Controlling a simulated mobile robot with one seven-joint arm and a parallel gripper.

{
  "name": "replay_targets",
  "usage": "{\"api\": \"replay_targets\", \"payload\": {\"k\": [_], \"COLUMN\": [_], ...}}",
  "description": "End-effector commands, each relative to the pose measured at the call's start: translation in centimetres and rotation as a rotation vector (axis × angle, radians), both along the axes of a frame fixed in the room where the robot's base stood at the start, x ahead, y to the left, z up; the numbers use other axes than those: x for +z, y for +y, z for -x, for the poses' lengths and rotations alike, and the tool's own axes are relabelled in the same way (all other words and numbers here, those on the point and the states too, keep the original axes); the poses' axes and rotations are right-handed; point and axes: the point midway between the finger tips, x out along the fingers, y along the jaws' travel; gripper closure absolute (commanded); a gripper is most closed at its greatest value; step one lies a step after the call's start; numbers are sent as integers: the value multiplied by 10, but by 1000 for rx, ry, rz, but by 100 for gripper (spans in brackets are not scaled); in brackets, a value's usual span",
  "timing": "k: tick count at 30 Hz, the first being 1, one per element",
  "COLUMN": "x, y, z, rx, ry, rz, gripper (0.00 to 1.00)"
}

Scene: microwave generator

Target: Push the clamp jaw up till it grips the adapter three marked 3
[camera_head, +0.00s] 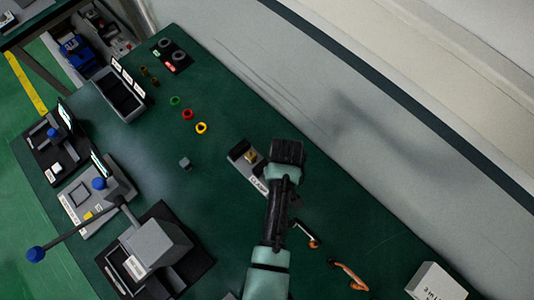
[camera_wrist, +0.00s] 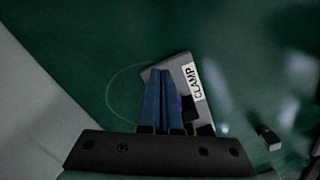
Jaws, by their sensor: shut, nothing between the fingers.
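The clamp (camera_head: 239,150) is a grey block with a white CLAMP label, on the green bench left of my gripper (camera_head: 287,152) in the head view. A small brass-coloured piece (camera_head: 250,157) sits at the clamp; I cannot read a 3 on it. In the wrist view the clamp (camera_wrist: 181,62) lies behind and to the right of my blue fingers (camera_wrist: 160,72). The fingers are together and empty, and overlap the clamp's left side. Dark parts and a purple spot show beside them. The jaw is mostly hidden, and contact cannot be told.
A small grey cube (camera_head: 185,163) lies left of the clamp. Green (camera_head: 175,100), red (camera_head: 187,114) and yellow (camera_head: 201,128) rings lie farther back. A grey lever machine (camera_head: 158,243) stands at lower left. Orange-ended cables (camera_head: 347,275) lie at lower right. The wall bounds the right.

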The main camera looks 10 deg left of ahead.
Motion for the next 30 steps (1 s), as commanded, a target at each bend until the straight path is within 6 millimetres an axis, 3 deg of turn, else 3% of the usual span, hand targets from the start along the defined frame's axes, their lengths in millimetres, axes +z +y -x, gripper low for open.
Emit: {"api": "replay_targets", "payload": {"k": [30], "x": [0], "y": [10], "z": [-7], "rx": [1], "ry": [0], "rz": [0], "gripper": [100]}}
